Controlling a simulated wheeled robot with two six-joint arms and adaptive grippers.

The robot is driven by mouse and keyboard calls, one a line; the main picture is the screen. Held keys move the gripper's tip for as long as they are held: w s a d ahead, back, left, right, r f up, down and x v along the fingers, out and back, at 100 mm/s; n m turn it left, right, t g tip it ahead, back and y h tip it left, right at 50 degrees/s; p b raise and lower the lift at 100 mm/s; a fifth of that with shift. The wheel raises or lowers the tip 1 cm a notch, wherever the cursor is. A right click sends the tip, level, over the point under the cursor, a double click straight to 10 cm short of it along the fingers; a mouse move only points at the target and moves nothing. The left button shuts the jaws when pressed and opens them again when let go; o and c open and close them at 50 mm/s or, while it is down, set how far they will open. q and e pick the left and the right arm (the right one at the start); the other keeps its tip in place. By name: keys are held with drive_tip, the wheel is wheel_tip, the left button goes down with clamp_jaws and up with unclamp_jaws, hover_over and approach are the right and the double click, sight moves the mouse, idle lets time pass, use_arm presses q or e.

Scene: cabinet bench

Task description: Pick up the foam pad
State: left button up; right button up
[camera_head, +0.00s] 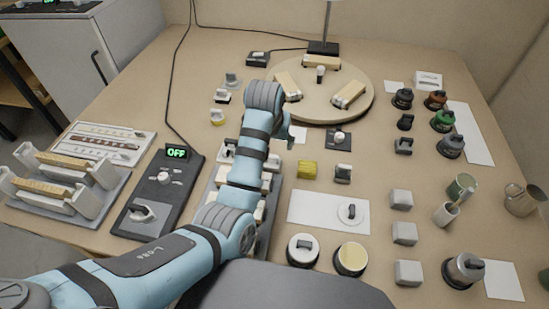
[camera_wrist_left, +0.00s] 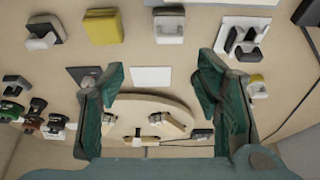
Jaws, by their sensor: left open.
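The foam pad appears to be the small yellow block (camera_head: 307,169) lying flat on the bench, right of my left forearm. It also shows near the top left of the left wrist view (camera_wrist_left: 103,26), with nothing on it. My left gripper (camera_head: 290,130) is beyond the pad, toward the round board, and partly hidden by its own wrist. In the left wrist view its two green fingers (camera_wrist_left: 160,70) are spread wide with nothing between them. The gripper is apart from the pad. My right gripper is not in view.
A black-and-metal clip block (camera_head: 342,174) sits just right of the pad. A dark plate with a knob (camera_head: 338,138) lies behind it, and a white sheet (camera_head: 322,212) in front. A round board (camera_head: 365,104) is at the back. Grey blocks (camera_head: 401,199) stand to the right.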

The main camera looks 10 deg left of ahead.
use_arm(q)
drive_tip(key=b, duration=0.1)
approach(272, 156)
wheel_tip(272, 156, down, 2)
drive_tip(key=b+x, duration=0.1)
drive_tip(key=x, duration=0.2)
drive_tip(key=b+x, duration=0.2)
drive_tip(key=x, duration=0.2)
drive_tip(key=shift+w+f, duration=0.2)
drive_tip(key=shift+w, duration=0.15)
drive_tip(key=shift+r, duration=0.1)
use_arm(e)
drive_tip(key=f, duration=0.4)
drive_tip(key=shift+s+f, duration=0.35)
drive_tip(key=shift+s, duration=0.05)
use_arm(q)
drive_tip(key=shift+c, duration=0.4)
drive_tip(key=c, duration=1)
drive_tip(key=shift+r, duration=0.15)
wheel_tip(272, 156, up, 20)
drive_tip(key=p, duration=0.4)
drive_tip(key=o, duration=0.4)
drive_tip(key=c, duration=0.4)
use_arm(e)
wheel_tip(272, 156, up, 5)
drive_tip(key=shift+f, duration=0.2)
